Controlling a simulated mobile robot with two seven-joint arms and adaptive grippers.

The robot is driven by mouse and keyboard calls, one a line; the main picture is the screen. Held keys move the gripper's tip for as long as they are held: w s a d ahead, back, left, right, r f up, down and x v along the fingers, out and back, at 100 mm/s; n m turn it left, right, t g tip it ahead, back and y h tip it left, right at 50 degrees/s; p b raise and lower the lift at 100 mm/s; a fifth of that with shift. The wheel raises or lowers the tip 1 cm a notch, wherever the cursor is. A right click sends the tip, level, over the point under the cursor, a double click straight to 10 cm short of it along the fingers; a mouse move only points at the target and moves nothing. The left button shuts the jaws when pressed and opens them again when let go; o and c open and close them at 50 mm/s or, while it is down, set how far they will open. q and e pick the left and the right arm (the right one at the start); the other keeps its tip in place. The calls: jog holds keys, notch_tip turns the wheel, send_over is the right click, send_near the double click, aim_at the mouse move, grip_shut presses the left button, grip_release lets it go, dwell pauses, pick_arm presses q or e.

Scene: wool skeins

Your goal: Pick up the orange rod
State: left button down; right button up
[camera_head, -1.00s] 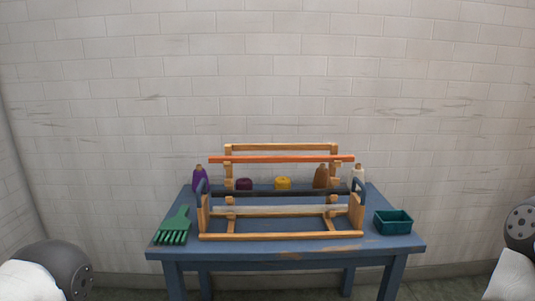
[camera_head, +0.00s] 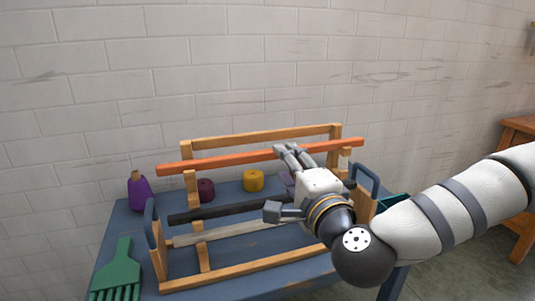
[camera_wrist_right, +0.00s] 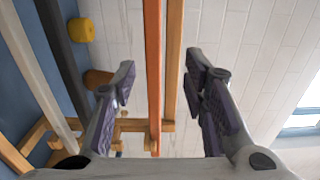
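The orange rod (camera_head: 215,159) lies across the upper part of a wooden loom frame (camera_head: 250,272), resting on its wooden posts. My right gripper (camera_head: 286,149) reaches in from the right, its fingertips at the rod, right of its middle. In the right wrist view, the gripper (camera_wrist_right: 160,60) is open and the rod (camera_wrist_right: 153,70) runs lengthwise between its two spread fingers, with a gap on each side. I cannot tell whether the rod is deep enough to be between the pads. My left gripper is out of view.
The frame also bears a dark bar (camera_head: 190,215) and a pale bar (camera_head: 205,235). A green brush (camera_head: 118,270) lies at left; a teal bin (camera_head: 393,200) is partly hidden at right.

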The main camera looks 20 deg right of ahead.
aim_at(273, 156)
jog(key=w, duration=0.7)
jog(key=shift+w+a+f, duration=0.15)
jog(key=shift+a+f, duration=0.25)
grip_shut()
